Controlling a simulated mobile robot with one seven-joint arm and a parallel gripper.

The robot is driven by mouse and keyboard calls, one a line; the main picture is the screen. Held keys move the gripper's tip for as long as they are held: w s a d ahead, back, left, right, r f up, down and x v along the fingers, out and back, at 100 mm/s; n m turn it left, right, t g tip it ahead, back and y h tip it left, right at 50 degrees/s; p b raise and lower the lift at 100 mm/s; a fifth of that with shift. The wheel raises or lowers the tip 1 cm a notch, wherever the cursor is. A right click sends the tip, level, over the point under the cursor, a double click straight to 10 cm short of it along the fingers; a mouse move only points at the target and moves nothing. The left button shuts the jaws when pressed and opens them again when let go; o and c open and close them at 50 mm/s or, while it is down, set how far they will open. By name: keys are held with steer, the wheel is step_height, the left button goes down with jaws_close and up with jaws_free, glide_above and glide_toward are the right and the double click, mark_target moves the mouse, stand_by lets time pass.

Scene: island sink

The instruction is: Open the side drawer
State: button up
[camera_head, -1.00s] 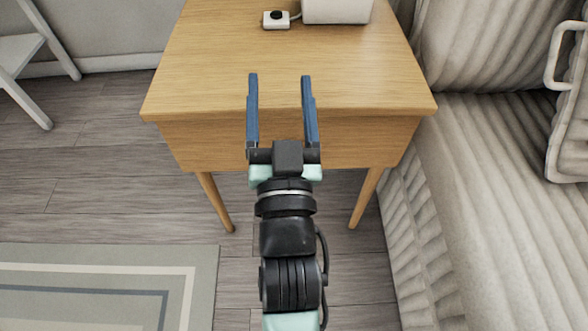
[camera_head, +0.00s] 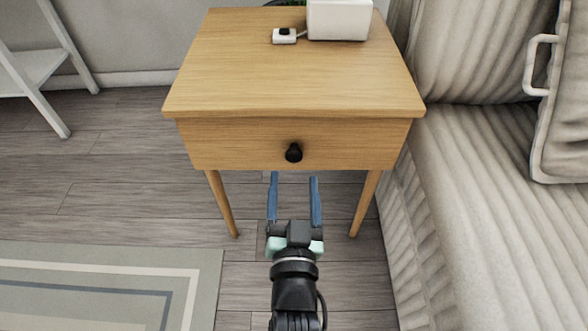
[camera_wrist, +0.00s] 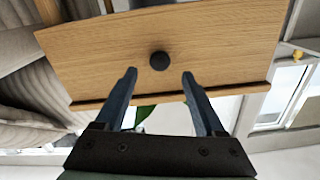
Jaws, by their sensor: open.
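The side drawer (camera_head: 235,142) is the wooden front under the top of a small side table. Its front looks flush with the table, so it appears shut. A round black knob (camera_head: 293,153) sits at its middle. My gripper (camera_head: 294,180) is open and empty, below and in front of the drawer in the head view. In the wrist view the drawer front (camera_wrist: 215,50) fills the upper part. The knob (camera_wrist: 159,61) shows there beyond and between my two blue fingertips (camera_wrist: 159,76), apart from both.
The table top (camera_head: 290,75) carries a white box (camera_head: 340,20) and a small white device with a black button (camera_head: 284,36). A striped sofa (camera_head: 480,220) stands close on the right. A white shelf (camera_head: 45,65) is at the far left. A rug (camera_head: 100,285) lies front left, with open floor between.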

mark_target(294, 158)
steer(key=shift+w+b, duration=0.9)
steer(key=shift+w, duration=1.65)
jaws_close()
